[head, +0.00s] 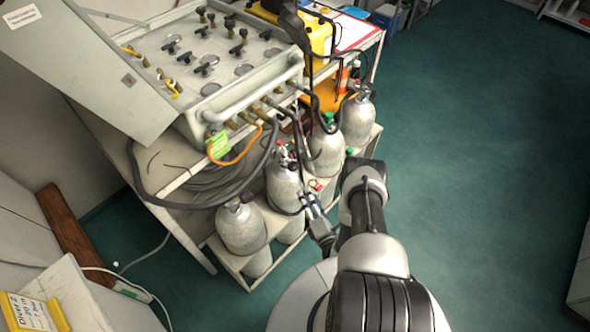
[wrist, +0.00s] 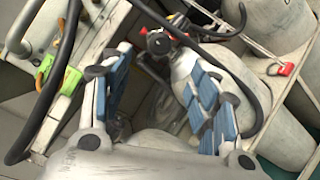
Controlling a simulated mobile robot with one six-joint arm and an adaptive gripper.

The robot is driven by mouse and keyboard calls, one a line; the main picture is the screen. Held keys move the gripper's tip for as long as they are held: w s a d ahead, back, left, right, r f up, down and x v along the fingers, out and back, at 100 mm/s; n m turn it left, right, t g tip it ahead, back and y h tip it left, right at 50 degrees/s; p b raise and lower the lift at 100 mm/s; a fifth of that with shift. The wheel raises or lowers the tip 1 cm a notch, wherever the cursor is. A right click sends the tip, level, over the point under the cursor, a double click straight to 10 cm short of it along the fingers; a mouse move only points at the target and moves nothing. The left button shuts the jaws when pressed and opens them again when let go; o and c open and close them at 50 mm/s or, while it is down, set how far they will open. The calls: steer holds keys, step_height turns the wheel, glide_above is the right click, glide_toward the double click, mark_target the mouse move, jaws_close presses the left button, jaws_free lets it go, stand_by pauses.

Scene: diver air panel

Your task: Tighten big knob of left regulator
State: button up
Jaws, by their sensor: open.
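The cylinder (head: 284,190) second from the left carries a regulator (head: 284,155) with red and dark parts. In the wrist view a regulator with a round black knob (wrist: 158,43) and a small red part sits at a cylinder's neck, beyond my fingertips. It appears to be the same regulator, but I cannot tell for certain which knob is the big one. My gripper (head: 309,201) is in front of the cylinders. In the wrist view my gripper (wrist: 150,66) is open, with blue-padded fingers apart and nothing held. The fingers appear clear of the knob.
The grey panel (head: 215,62) stands on the bench above, with black hoses (head: 150,205) hanging down. The leftmost cylinder (head: 240,228) and further cylinders (head: 357,122) crowd the rack. A red valve handle (wrist: 284,68) is at right in the wrist view. Green floor (head: 470,170) is clear at right.

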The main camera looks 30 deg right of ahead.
mark_target(295, 168)
steer(key=w+b, duration=0.3)
steer(key=w, duration=0.1)
steer(key=w+d+b, duration=0.1)
steer(key=w+b, duration=0.2)
steer(key=w, duration=0.2)
steer(key=w+b, duration=0.2)
steer(key=w, duration=0.3)
steer(key=shift+w+d+b, duration=0.15)
steer(key=shift+d+b, duration=0.25)
steer(key=c, duration=1.1)
